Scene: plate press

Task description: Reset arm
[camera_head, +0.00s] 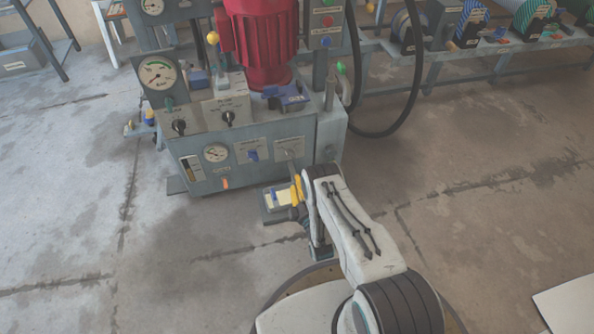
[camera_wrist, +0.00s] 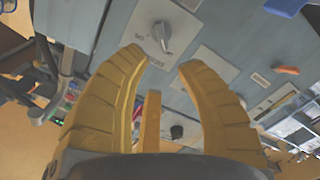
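My arm reaches forward from the bottom of the head view toward a grey-blue press machine (camera_head: 240,140). My gripper (camera_head: 297,190) has yellow fingers and is close to the lower right front of the machine, partly hidden behind my own arm. In the wrist view my gripper (camera_wrist: 169,60) is open, its fingertips apart with nothing held between them. Just beyond the fingertips is a grey rotary knob (camera_wrist: 162,36) on a pale plate; it appears apart from the fingers, though the exact gap cannot be told.
The machine carries a red motor (camera_head: 262,45), a large dial gauge (camera_head: 158,74) and a blue switch (camera_head: 253,155). A black hose (camera_head: 417,85) loops down to its right. A rack bench (camera_head: 480,50) stands behind. The concrete floor (camera_head: 480,190) at right is mostly clear.

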